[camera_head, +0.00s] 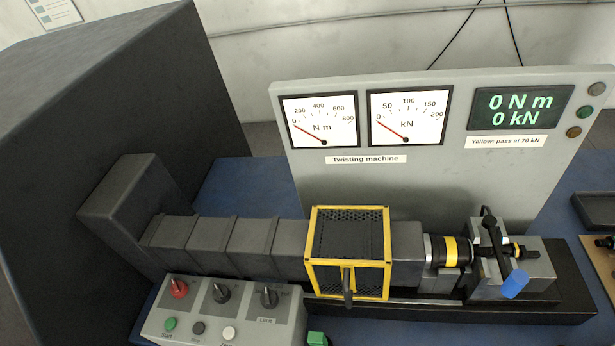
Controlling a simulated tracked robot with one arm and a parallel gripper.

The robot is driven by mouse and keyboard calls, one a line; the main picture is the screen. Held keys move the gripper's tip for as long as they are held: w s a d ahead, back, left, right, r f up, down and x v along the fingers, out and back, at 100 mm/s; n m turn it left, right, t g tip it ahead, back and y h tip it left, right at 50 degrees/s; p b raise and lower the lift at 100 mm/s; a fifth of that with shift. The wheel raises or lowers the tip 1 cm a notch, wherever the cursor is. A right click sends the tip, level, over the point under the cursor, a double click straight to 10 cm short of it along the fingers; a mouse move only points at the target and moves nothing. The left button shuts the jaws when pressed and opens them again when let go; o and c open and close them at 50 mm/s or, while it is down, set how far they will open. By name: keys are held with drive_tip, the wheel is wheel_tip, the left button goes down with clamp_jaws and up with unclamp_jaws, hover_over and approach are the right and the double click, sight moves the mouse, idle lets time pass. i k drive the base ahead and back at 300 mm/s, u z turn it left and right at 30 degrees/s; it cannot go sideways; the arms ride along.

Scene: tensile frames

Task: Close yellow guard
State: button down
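The yellow guard (332,263) is a yellow-framed cage with dark mesh panels, right of the picture's middle. It sits around the dark machine body, left of the yellow-banded chuck (450,252). A dark upright handle (347,287) is on its front. My gripper is not visible in this view, and nothing is seen touching the guard.
A control box (222,318) with a red knob, dark knobs and buttons stands in front at left. A lever with a blue knob (515,284) sticks out at the clamp block. A grey gauge panel (440,165) rises behind. A large dark cabinet (110,110) fills the left.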

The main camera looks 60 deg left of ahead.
sight(347, 266)
drive_tip(key=u, duration=0.8)
drive_tip(key=k, duration=0.6)
drive_tip(key=z, duration=0.05)
